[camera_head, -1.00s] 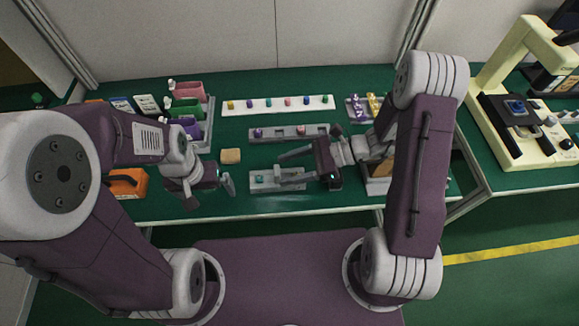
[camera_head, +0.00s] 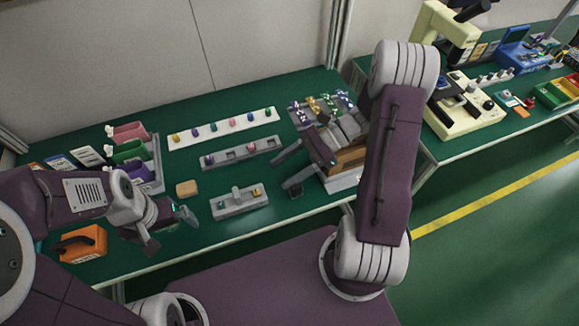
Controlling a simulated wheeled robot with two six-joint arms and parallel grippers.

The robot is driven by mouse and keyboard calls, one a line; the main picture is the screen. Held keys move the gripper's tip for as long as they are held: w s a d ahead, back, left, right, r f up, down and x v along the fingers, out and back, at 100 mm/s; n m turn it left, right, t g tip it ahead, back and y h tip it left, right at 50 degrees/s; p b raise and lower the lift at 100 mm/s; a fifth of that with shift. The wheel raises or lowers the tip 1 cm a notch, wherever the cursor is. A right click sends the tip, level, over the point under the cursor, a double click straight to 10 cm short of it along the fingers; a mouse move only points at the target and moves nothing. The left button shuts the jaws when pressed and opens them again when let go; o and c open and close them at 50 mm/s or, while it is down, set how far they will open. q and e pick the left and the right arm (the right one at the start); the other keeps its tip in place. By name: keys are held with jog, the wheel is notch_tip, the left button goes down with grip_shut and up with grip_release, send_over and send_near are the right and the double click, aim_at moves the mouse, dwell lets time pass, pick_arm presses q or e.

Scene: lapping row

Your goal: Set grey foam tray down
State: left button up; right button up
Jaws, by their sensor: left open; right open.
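Several grey holders lie on the green bench, and I cannot tell for certain which is the foam tray. A long grey tray (camera_head: 228,157) has a row of pockets with small coloured pieces in some. A shorter grey block (camera_head: 229,208) lies in front of it, with an upright peg and a small orange piece. A grey tray (camera_head: 297,116) at the back right carries purple, yellow and blue items. My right gripper (camera_head: 283,176) is open and empty, right of the shorter block. My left gripper (camera_head: 170,232) is open and empty near the front edge, left of the block.
A white strip (camera_head: 203,138) with several coloured knobs lies behind. A tan block (camera_head: 187,188), an orange holder (camera_head: 82,243) and coloured bins (camera_head: 130,152) stand at left. A wooden-sided box (camera_head: 349,158) is beside my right gripper. A cream machine (camera_head: 460,120) stands on the right bench.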

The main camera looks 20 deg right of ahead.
jog(key=s+n+g+h, duration=0.1)
jog(key=s+n+h, duration=0.1)
jog(key=s+f+n+h, duration=0.1)
jog(key=s+n+h, duration=0.1)
jog(key=s+f+n+g+h, duration=0.1)
jog(key=s+n+h, duration=0.1)
jog(key=n, duration=0.1)
jog(key=shift+s+d+f+g, duration=0.15)
jog(key=shift+s+d+g, duration=0.05)
jog(key=shift+g, duration=0.1)
jog(key=n+h, duration=0.1)
jog(key=d+n+h, duration=0.1)
jog(key=s+d+n+t+h, duration=0.1)
jog(key=n+h, duration=0.1)
jog(key=shift+f, duration=0.2)
jog(key=shift+w+d+r+n+t+h, duration=0.3)
jog(key=shift+w+n+t+h, duration=0.2)
jog(key=shift+n, duration=0.5)
jog(key=shift+w+d+r+n+t+h, duration=0.15)
jog(key=shift+w+r+n+t+h, duration=0.15)
jog(key=shift+n+t, duration=0.55)
jog(key=shift+w+d+r+n+t+h, duration=0.3)
jog(key=shift+n+h, duration=0.2)
jog(key=shift+n, duration=0.65)
